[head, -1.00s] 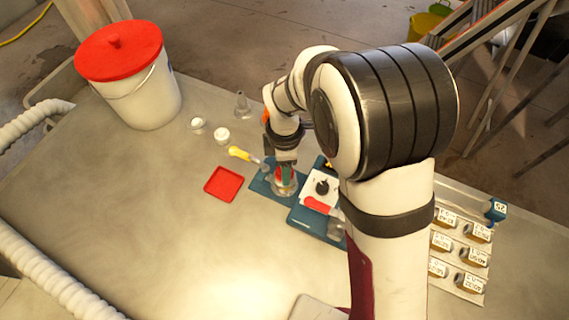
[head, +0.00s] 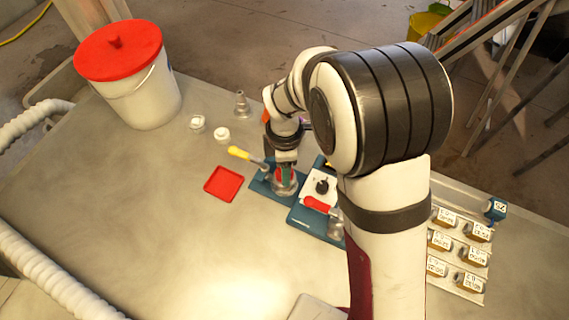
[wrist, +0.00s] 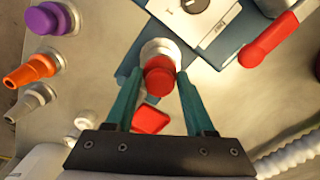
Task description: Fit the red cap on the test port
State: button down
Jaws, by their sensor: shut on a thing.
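The red cap (wrist: 159,80) is between the two teal fingers of my gripper (wrist: 158,74) in the wrist view, and the gripper is shut on it. The pale metal test port (wrist: 158,48) shows just beyond the cap, which overlaps its near side in that view. In the head view my gripper (head: 286,165) points down at the port (head: 284,187) on its blue base plate (head: 260,188).
A red tray (head: 224,184) lies left of the port. White fittings (head: 221,135) and a grey nozzle (head: 241,102) stand behind. A lidded bucket (head: 140,95) is far left. The front left tabletop is clear.

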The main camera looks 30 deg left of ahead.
jog(key=shift+f, duration=0.35)
jog(key=c, duration=0.5)
grip_release()
jog(key=shift+c, duration=0.2)
notch_tip(320, 180, up, 11)
jog(key=shift+r, duration=0.1)
notch_tip(320, 180, up, 9)
dwell(0.5)
